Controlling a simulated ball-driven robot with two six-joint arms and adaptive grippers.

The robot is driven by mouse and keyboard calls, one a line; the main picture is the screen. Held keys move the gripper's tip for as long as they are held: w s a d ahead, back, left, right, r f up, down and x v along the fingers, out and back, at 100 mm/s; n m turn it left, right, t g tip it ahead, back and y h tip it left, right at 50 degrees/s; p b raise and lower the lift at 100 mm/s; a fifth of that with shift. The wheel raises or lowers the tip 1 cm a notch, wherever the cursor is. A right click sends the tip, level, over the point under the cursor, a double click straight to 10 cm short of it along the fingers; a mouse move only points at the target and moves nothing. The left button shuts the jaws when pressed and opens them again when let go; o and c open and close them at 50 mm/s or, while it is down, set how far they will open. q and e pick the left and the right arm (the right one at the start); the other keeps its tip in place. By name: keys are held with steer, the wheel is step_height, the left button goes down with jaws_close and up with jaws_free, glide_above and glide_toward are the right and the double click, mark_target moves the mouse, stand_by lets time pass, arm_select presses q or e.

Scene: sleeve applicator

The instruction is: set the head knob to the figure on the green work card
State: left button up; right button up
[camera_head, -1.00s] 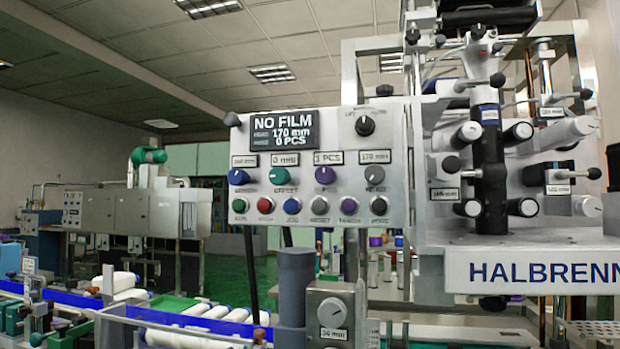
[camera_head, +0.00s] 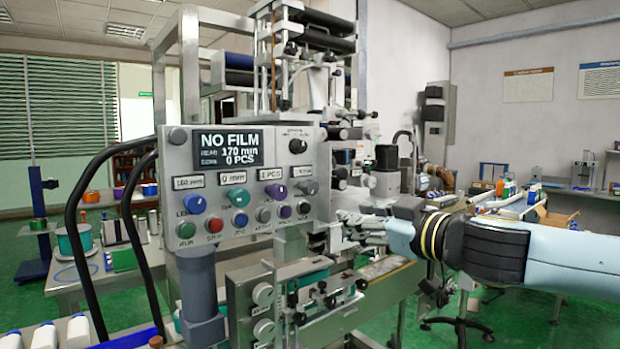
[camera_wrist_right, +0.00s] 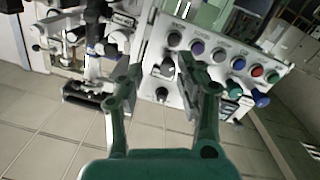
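The head knob (camera_head: 305,187) is a dark grey knob at the right end of the upper knob row on the control panel (camera_head: 185,152). The label above it is too small to read fully. The display (camera_head: 229,148) reads NO FILM, 170 mm and 0 PCS. My right gripper (camera_head: 350,228) is right of the panel, pointing left, apart from the knob. In the right wrist view its fingers (camera_wrist_right: 160,72) are open and empty, with the panel seen upside down and the head knob (camera_wrist_right: 167,67) beyond the fingertips. No green work card can be made out. My left gripper is out of view.
A black selector knob (camera_head: 297,146) sits higher up.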

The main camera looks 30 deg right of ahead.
mark_target(314, 189)
steer(key=shift+t+y, duration=0.3)
steer(key=shift+y, duration=0.1)
steer(key=w+a+r+b, duration=0.1)
steer(key=w+b, duration=0.1)
steer(key=w, duration=0.1)
steer(key=w+a+r+b, duration=0.1)
steer(key=w+b, duration=0.2)
steer(key=w+a+r+b, duration=0.1)
steer(key=w+b, duration=0.1)
steer(key=w, duration=0.2)
steer(key=shift+r+b, duration=0.35)
steer(key=shift+b, duration=0.05)
steer(key=shift+n, duration=0.3)
jaws_close()
